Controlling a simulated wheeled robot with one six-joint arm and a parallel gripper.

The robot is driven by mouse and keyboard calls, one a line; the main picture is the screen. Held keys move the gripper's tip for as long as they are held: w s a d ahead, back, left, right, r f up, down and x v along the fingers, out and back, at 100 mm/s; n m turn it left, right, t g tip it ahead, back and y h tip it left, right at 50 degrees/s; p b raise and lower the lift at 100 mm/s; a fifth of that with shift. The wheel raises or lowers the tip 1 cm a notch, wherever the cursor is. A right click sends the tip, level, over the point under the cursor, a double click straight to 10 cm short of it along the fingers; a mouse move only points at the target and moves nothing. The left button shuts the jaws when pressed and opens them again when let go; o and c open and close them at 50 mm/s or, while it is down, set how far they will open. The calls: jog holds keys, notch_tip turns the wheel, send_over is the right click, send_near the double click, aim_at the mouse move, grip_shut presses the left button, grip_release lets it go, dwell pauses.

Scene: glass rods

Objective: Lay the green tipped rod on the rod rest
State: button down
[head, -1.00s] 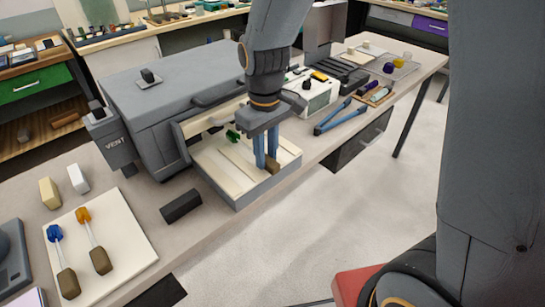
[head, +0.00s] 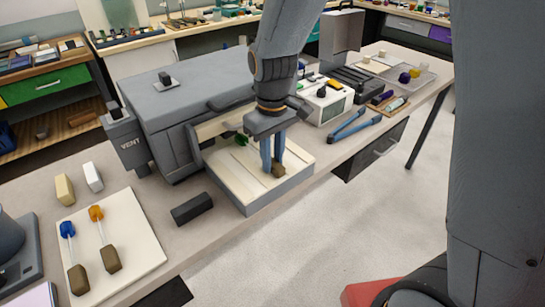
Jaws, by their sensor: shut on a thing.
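The green tipped rod lies in the open pale tray (head: 226,173) at the front of the grey kiln-like box. Its green tip (head: 241,139) points to the back left, and its brown handle (head: 279,171) is at my fingertips. My gripper (head: 272,168) points down into the tray and is shut on the rod, with its blue fingers at the handle. The fingers hide part of the rod. A cream board (head: 138,233) at the left holds a blue tipped rod (head: 75,260) and an orange tipped rod (head: 105,242) side by side; it may be the rod rest.
The grey box (head: 185,100) marked VENT stands behind the tray. A dark block (head: 192,208) lies between tray and board. Two small pale blocks (head: 79,183) stand behind the board. Blue-handled tongs (head: 352,127) lie right of the tray. The bench front beside the dark block is clear.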

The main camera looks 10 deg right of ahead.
jog(key=shift+f, duration=0.15)
jog(key=c, duration=1.5)
grip_release()
jog(key=shift+o, duration=0.2)
jog(key=shift+r+b, duration=0.6)
jog(key=shift+r, duration=3.3)
jog(key=s+d+f+m, duration=0.3)
jog(key=s+d, duration=0.2)
jog(key=d, duration=0.2)
jog(key=s+d+f+m+t, duration=0.1)
jog(key=s+d+f+m, duration=0.2)
jog(key=d, duration=0.4)
jog(key=shift+s+f+m, duration=0.35)
jog(key=shift+s+m, duration=0.05)
jog(key=shift+s, duration=0.45)
